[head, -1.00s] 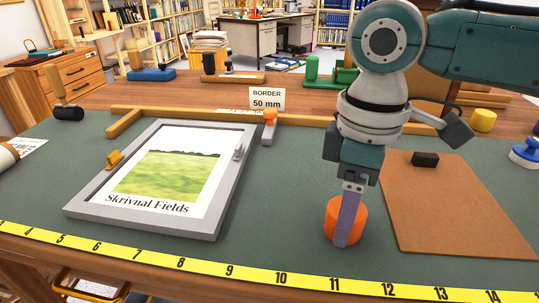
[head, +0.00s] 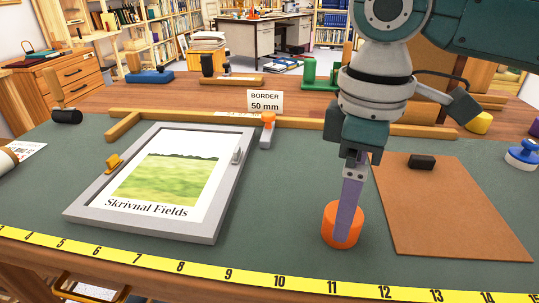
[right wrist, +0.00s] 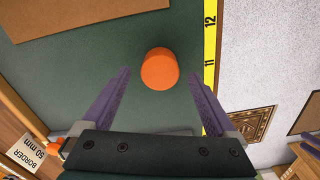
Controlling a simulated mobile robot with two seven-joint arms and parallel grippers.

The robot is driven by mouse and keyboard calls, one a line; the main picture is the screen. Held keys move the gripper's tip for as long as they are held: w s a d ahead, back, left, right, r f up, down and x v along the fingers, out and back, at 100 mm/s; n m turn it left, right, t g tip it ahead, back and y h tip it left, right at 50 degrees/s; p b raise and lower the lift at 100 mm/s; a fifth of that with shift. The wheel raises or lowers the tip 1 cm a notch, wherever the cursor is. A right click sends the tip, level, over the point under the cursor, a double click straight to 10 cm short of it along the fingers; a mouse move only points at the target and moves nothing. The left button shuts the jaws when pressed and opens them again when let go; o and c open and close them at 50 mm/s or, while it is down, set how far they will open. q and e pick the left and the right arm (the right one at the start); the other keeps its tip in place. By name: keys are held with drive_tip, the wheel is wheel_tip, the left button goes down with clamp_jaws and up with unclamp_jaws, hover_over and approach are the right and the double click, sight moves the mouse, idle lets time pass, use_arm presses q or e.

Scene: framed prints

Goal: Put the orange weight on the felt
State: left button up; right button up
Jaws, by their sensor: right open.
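The orange weight (head: 329,232) is a short cylinder standing upright on the green felt (head: 270,200) that covers the bench, near the yellow ruler. My right gripper (head: 346,236) points down at it, and one finger hides part of its side in the head view. In the right wrist view the weight (right wrist: 160,68) shows between the tips of the two spread purple fingers (right wrist: 159,76), with gaps on both sides. The right gripper is open.
A brown board (head: 450,215) with a black block (head: 422,161) lies right of the weight. A grey-framed print (head: 75,206) lies left, with wooden strips behind it. The yellow ruler (head: 205,271) runs along the front edge. Bare felt lies between print and weight.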

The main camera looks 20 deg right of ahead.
wheel_tip(320, 180, up, 8)
drive_tip(key=p, duration=0.1)
drive_tip(key=s+a+f+t+y, duration=0.2)
drive_tip(key=s+a+f+y, duration=0.1)
drive_tip(key=s+a+f, duration=0.55)
drive_tip(key=s+d+f+m+t+h, duration=0.1)
drive_tip(key=s+d+m+h, duration=0.1)
drive_tip(key=s+d+m, duration=0.3)
drive_tip(key=s+m, duration=0.1)
drive_tip(key=s, duration=0.1)
drive_tip(key=shift+s+m+t+h, duration=0.3)
drive_tip(key=shift+m+h, duration=0.1)
drive_tip(key=shift+d, duration=0.1)
